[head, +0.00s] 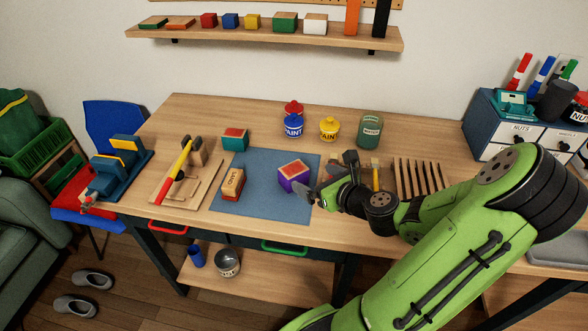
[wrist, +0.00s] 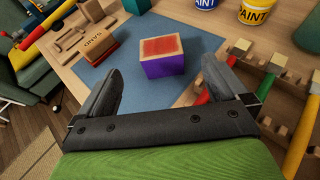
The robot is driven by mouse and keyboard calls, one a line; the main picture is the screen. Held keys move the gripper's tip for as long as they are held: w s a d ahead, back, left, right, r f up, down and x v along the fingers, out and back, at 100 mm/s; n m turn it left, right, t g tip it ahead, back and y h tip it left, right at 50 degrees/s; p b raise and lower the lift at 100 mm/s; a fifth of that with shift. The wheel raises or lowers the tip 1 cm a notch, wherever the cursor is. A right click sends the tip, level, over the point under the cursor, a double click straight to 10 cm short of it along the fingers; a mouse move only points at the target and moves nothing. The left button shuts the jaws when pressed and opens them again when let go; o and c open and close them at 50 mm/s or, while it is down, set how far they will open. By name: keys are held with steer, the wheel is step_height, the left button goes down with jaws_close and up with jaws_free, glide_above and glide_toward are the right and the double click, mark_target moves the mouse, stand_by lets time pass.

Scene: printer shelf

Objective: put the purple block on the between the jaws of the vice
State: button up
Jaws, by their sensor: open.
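The purple block (head: 301,184) sits on the blue mat, with purple sides and a wood-coloured top bearing a red patch. It also shows in the wrist view (wrist: 166,66), ahead of my fingers and roughly centred between them. My gripper (head: 316,196) is open and empty, just right of the block in the head view; it also shows in the wrist view (wrist: 160,85). What looks like the vice (head: 105,165), blue with yellow-edged upright jaws, stands at the table's left edge. The gap between its jaws is hard to make out. The vice is not clear in the wrist view.
The blue mat (head: 265,207) also holds a sanding block (head: 232,184). A red-yellow tool (head: 180,168) lies on a wooden stand to its left. A teal-and-red block (head: 235,139), paint pots (head: 293,125) and a jar (head: 369,130) stand behind. A slotted rack (head: 418,175) is at right.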

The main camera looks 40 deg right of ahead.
mark_target(295, 170)
steer(key=b+x, duration=0.1)
steer(key=x, duration=0.2)
steer(key=b+x, duration=0.1)
steer(key=x, duration=0.3)
steer(key=b+x, duration=0.1)
steer(key=x, duration=0.3)
steer(key=shift+f+b, duration=0.3)
steer(key=shift+f, duration=0.1)
steer(key=shift+r, duration=0.15)
steer(key=shift+c, duration=0.8)
steer(key=c, duration=0.9)
step_height(295, 170, up, 10)
steer(key=p, duration=0.5)
steer(key=shift+c, duration=0.2)
